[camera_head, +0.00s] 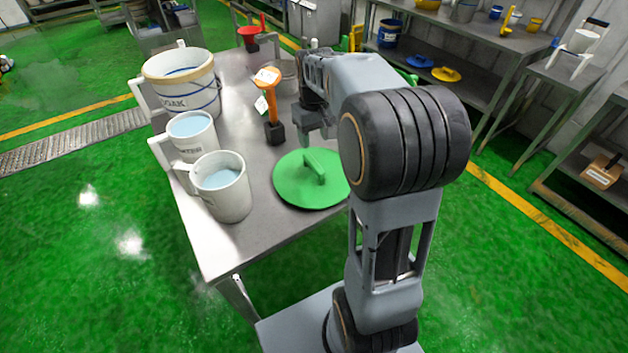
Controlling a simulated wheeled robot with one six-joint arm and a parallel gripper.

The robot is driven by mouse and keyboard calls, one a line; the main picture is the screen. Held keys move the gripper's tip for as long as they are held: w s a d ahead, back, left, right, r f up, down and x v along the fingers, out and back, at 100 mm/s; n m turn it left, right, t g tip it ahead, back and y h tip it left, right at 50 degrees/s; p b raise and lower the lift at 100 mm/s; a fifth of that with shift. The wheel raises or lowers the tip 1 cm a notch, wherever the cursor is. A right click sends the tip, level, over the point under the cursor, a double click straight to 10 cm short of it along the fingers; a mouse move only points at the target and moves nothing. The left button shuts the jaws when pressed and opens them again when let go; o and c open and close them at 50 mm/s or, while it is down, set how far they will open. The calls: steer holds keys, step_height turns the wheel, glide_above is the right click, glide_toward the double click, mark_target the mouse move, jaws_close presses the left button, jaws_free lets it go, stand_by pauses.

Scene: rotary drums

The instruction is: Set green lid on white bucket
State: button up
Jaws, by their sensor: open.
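The green lid (295,193) lies flat on the steel table, with its raised handle upward, near the front right edge. The white bucket (190,98) stands at the left of the table. It has a tan rim, blue bands and dark lettering that reads like "SOAK", and its top looks uncovered. My gripper (316,136) is open and empty, pointing down just behind and above the lid's handle, apart from it as far as I can see. My arm hides the lid's right edge.
Two white jugs (223,192) (193,137) of bluish liquid stand left of the lid. An orange-handled tool (270,99) stands upright between bucket and gripper. A red item (249,32) is at the table's far end. The table's front strip (235,247) is clear.

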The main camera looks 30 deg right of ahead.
mark_target(314, 162)
step_height(314, 162, down, 12)
steer(key=shift+w+f+b, duration=0.1)
steer(key=shift+w+b, duration=0.05)
steer(key=shift+b, duration=0.4)
steer(key=shift+f, duration=0.15)
stand_by(0.7)
steer(key=shift+c, duration=0.5)
jaws_close()
